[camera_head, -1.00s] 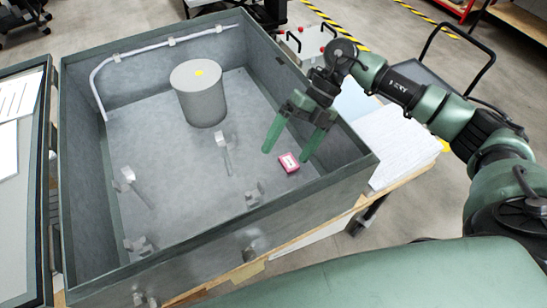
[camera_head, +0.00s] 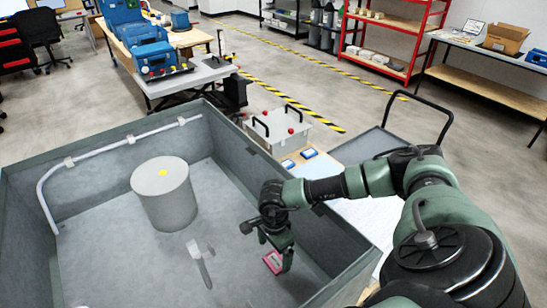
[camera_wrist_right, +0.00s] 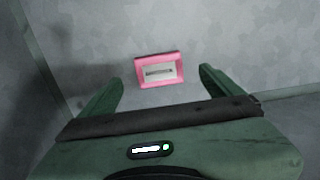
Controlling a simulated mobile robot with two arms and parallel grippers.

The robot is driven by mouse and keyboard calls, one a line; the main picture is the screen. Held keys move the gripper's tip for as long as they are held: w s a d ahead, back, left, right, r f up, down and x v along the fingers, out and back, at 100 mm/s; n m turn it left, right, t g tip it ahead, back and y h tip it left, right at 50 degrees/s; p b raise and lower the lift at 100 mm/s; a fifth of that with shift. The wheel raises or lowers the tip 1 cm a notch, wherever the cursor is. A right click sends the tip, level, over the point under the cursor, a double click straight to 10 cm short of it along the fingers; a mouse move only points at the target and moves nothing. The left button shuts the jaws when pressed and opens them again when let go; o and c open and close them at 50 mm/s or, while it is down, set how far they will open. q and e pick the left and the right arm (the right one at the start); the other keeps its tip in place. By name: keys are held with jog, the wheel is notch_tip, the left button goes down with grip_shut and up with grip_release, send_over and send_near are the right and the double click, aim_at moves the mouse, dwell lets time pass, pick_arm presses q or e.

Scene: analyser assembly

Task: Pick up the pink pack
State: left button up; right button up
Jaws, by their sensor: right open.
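The pink pack (camera_head: 271,262) lies on the floor of a grey open-topped box (camera_head: 237,193), near its right wall. My right gripper (camera_head: 281,258) is inside the box, right at the pack in the head view, and partly covers it. In the right wrist view the pink pack (camera_wrist_right: 159,70), with a pale label, shows ahead of my open right gripper (camera_wrist_right: 161,86), between the lines of its two green fingers. The fingers do not grip it. My left gripper is not in view.
A grey cylinder (camera_head: 165,196) with a yellow mark stands in the box. A pale bracket (camera_head: 202,262) rises from the box floor nearby. The box walls surround my right gripper. A grey case (camera_head: 288,130) with black handles is beyond the right wall.

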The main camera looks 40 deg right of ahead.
aim_at(276, 260)
notch_tip(276, 260, down, 4)
jog(key=shift+s+d+r+p, duration=0.1)
jog(key=shift+d+p, duration=0.05)
jog(key=shift+p, duration=0.6)
jog(key=shift+f, duration=0.35)
jog(key=c, duration=1.5)
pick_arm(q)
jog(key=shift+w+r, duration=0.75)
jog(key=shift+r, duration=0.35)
pick_arm(e)
jog(key=shift+o, duration=0.2)
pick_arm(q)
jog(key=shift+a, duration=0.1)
pick_arm(e)
jog(key=shift+r, duration=0.1)
